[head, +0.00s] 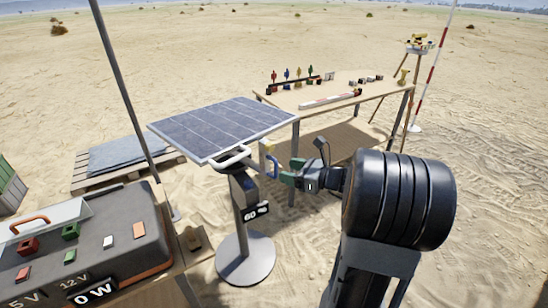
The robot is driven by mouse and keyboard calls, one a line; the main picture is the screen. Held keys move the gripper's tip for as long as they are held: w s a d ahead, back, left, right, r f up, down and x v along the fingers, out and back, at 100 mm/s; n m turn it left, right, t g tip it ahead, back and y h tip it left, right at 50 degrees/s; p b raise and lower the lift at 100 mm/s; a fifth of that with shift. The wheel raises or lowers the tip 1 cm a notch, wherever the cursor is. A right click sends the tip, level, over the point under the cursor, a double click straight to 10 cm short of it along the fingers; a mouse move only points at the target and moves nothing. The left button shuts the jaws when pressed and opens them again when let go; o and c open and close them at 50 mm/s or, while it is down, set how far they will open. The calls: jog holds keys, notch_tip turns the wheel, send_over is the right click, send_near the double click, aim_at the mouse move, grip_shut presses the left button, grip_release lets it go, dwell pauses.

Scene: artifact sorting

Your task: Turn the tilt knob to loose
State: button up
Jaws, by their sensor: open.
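A tilted solar panel (222,128) stands on a grey post with a round base (245,261). A white handle (230,159) sticks out at the panel's near edge. A black label reading 60 (256,212) is on the post. My gripper (272,165) is at the right of the post's head, just below the panel's right corner. It is open, with a yellowish finger and a green part showing. The tilt knob cannot be made out clearly; it may be hidden by the gripper. Whether the gripper touches anything there cannot be told.
A power box (132,238) with coloured plugs and a 0 W display is at the lower left. A wooden table (385,92) with small coloured items and a striped pole stands behind my arm. A pallet (120,178) lies at the left. Open sand lies around the post's base.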

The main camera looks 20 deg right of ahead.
aim_at(272, 148)
jog(key=w+d+m+t+h, duration=0.1)
jog(key=d+m+t+h, duration=0.1)
jog(key=d+m+t, duration=0.3)
jog(key=shift+g, duration=0.7)
jog(key=x, duration=0.8)
jog(key=d+x, duration=0.1)
jog(key=x, duration=0.4)
jog(key=shift+w+f, duration=0.3)
jog(key=shift+c, duration=0.3)
jog(key=c, duration=0.9)
jog(key=shift+o, duration=0.2)
jog(key=shift+f+b, duration=0.1)
jog(key=shift+b, duration=0.35)
